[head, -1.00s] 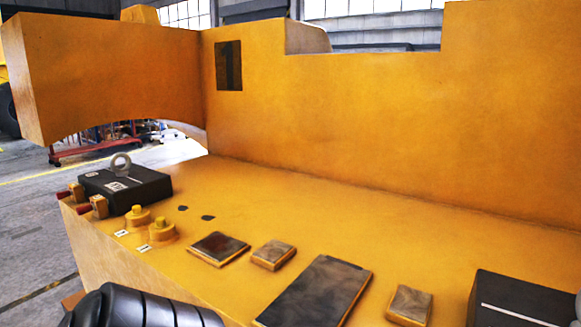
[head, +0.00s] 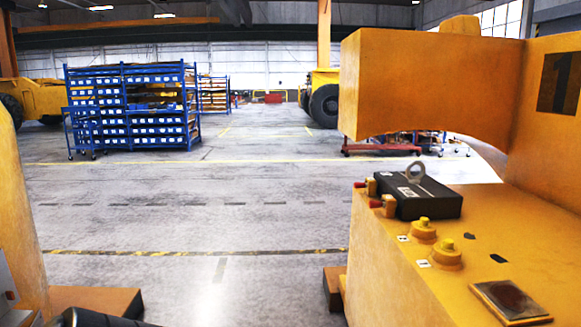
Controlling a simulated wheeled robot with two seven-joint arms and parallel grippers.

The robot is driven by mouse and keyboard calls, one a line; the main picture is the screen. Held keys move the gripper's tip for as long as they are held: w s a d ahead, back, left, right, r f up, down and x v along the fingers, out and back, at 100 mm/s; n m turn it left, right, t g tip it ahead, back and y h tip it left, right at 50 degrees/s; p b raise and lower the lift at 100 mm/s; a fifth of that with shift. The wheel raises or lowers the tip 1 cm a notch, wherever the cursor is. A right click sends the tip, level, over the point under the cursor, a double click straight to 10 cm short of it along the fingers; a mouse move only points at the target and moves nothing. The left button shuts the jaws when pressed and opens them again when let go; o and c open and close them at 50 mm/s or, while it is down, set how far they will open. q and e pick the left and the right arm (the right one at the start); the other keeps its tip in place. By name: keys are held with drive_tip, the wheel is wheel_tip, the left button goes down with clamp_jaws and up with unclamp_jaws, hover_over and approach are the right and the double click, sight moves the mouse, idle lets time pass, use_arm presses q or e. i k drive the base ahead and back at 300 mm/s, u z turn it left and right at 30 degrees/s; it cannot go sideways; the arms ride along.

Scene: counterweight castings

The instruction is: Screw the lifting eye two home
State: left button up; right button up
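A grey lifting eye (head: 415,172) stands upright on a black block (head: 434,205) on the yellow casting's ledge at right. I cannot tell whether it is lifting eye two, nor whether it is threaded into anything. Two round yellow bosses with small yellow caps, a nearer one (head: 447,259) and a farther one (head: 423,233), stand in front of the block, each with a small white label beside it. Neither of my grippers shows. A dark part at the bottom left looks like one of my arm links.
The yellow casting (head: 390,290) has a dark panel marked 1 (head: 559,84). Two brass-coloured pieces with red ends (head: 386,205) sit beside the block. A dark-topped pad (head: 510,301) lies nearer. Open floor and a blue parts rack (head: 130,110) are to the left.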

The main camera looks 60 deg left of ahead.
sight(413, 180)
drive_tip(key=u, duration=1.35)
drive_tip(key=k, duration=0.25)
drive_tip(key=u, duration=1.4)
drive_tip(key=i, duration=3.25)
drive_tip(key=z, duration=0.85)
drive_tip(key=i, duration=1.45)
drive_tip(key=z, duration=1.4)
